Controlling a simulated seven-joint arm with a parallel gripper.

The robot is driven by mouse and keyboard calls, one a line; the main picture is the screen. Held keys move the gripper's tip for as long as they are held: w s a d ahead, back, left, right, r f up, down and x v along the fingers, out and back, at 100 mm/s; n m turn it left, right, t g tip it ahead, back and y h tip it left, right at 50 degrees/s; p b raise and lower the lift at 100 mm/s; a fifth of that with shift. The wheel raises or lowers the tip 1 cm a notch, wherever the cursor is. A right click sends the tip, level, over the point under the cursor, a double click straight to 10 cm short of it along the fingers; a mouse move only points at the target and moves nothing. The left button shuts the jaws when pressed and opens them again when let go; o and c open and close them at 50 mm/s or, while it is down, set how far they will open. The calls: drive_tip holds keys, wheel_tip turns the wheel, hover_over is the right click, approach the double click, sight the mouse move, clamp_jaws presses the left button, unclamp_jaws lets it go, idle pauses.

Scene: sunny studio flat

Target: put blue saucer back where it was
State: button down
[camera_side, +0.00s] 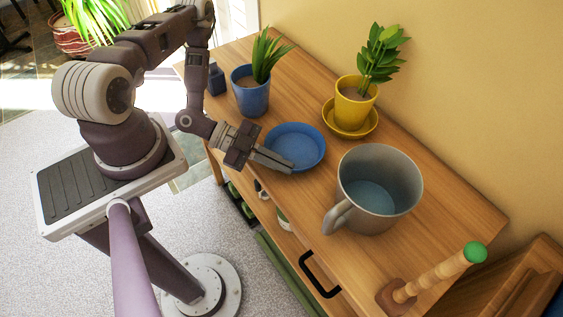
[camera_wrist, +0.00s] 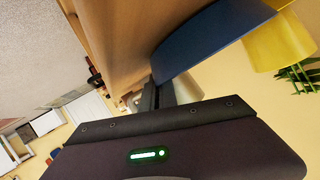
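The blue saucer (camera_side: 296,146) is a round, shallow dish with a raised rim, empty, over the wooden tabletop between the blue pot and the big mug. It looks level; I cannot tell whether it touches the wood. My gripper (camera_side: 287,166) is at its near rim in the side view, fingers close together and seemingly shut on that rim. In the wrist view, the saucer (camera_wrist: 205,40) is a large dark blue shape whose edge meets my fingertips (camera_wrist: 158,88). The fingers hide a bit of the rim.
A blue pot (camera_side: 250,97) with a plant stands behind left. A yellow pot (camera_side: 353,108) sits on a yellow saucer (camera_side: 329,122) behind right. A large grey mug (camera_side: 404,196) stands at right, near a green-topped wooden post (camera_side: 430,280). Bare wood (camera_side: 300,95) lies between the pots.

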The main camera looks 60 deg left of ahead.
drive_tip(key=c, duration=1.7)
unclamp_jaws()
drive_tip(key=shift+f, duration=0.1)
drive_tip(key=v, duration=1.2)
